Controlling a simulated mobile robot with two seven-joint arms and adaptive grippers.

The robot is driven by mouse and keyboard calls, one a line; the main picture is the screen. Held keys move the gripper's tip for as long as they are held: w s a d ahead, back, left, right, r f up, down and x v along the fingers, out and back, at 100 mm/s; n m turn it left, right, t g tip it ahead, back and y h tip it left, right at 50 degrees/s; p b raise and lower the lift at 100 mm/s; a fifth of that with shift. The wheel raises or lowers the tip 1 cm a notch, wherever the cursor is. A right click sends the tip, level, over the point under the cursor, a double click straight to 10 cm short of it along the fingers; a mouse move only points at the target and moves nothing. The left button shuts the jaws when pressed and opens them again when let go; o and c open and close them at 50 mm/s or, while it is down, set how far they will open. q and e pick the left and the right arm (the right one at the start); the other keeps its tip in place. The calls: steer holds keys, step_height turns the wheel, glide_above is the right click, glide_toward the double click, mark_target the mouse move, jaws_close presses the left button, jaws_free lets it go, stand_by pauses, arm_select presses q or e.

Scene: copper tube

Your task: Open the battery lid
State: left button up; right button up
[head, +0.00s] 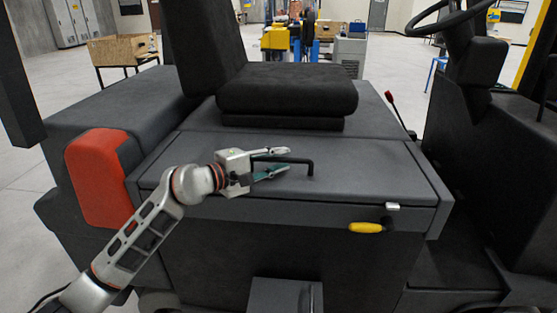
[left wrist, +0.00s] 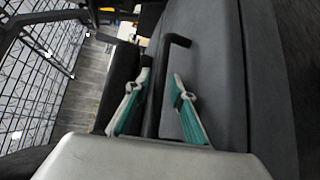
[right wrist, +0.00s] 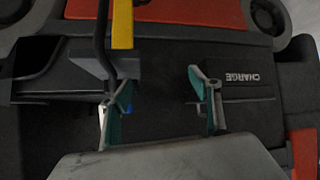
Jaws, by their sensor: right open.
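The battery lid (head: 345,170) is the flat dark grey cover under the black seat, lying closed. A black bar handle (head: 310,163) stands on it; it also shows in the left wrist view (left wrist: 172,50). My left gripper (head: 279,162) is over the lid at the handle, pointing right. In the left wrist view its teal-padded fingers (left wrist: 163,85) are apart, with the handle bar running between them, closer to the left finger. My right gripper (right wrist: 157,95) is open and empty, facing a dark panel marked CHARGE (right wrist: 250,79); it is out of the head view.
A yellow grip (head: 366,227) sits on the front below the lid edge, by a small metal latch (head: 393,206). The black seat (head: 287,90) stands behind the lid. The steering wheel (head: 440,17) is at right. A red panel (head: 98,178) is at left.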

arm_select(q)
jaws_close()
arm_select(e)
steer(key=shift+a, duration=0.1)
arm_select(q)
steer(key=shift+w+r+b, duration=0.2)
steer(key=shift+r+b, duration=0.15)
steer(key=shift+r, duration=0.45)
steer(key=w+r+n+g+y, duration=0.2)
steer(key=w+r, duration=0.4)
steer(key=r, duration=0.5)
steer(key=shift+w+n+g+p, duration=0.35)
steer(key=shift+n+g, duration=0.55)
steer(key=shift+g, duration=0.4)
